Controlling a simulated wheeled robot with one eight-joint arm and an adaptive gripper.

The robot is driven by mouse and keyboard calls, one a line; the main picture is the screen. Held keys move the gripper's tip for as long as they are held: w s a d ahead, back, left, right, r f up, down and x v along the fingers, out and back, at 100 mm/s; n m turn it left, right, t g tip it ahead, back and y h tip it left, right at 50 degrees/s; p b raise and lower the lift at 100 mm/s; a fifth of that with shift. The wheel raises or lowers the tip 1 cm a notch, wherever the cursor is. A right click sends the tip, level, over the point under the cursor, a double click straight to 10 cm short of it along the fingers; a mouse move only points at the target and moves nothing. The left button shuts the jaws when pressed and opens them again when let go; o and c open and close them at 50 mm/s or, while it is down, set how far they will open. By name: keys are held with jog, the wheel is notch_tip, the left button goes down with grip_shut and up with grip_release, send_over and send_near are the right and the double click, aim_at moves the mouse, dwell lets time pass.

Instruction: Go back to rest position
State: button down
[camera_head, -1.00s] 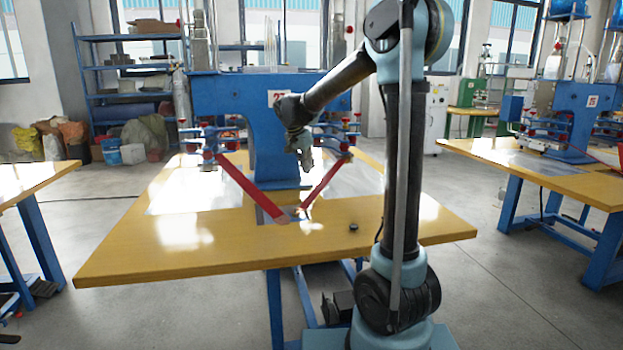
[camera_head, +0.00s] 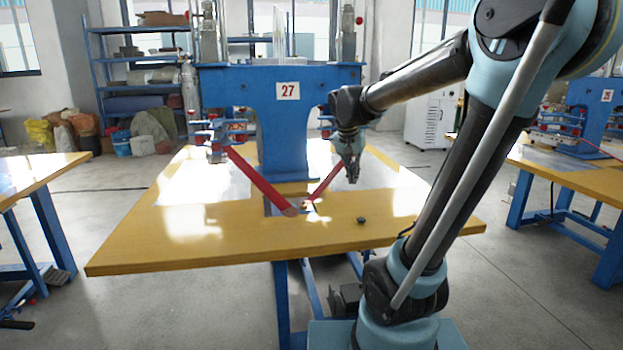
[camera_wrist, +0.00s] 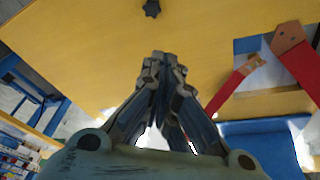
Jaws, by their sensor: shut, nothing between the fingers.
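My gripper (camera_head: 352,178) hangs above the right side of the yellow table (camera_head: 140,250), pointing down, to the right of the red bars. In the wrist view my gripper (camera_wrist: 164,62) has its fingertips together with nothing between them. A small black knob-like piece (camera_head: 361,221) lies on the table in front of the gripper, apart from it. It also shows at the top of the wrist view (camera_wrist: 152,8).
The blue welding machine (camera_head: 285,130) marked 27 stands on the table, with a left red bar (camera_head: 262,182) and a right red bar (camera_head: 325,180) angled toward its front. Other tables stand at left (camera_head: 30,178) and right (camera_head: 580,182). The front tabletop is mostly clear.

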jog(key=s+d+f+n+y, duration=0.1)
jog(key=s+d+f+n, duration=0.1)
jog(key=s+f, duration=0.5)
jog(key=s+d+f+n+y, duration=0.1)
jog(key=s+d+f+n, duration=0.1)
jog(key=s+f, duration=0.6)
jog(key=s+d, duration=0.1)
jog(key=s, duration=0.6)
jog(key=shift+s+d+n+g, duration=0.25)
jog(key=shift+s+n+g, duration=0.05)
jog(key=shift+n, duration=0.1)
jog(key=shift+f, duration=0.15)
jog(key=shift+w+f, duration=0.15)
jog(key=shift+w, duration=0.25)
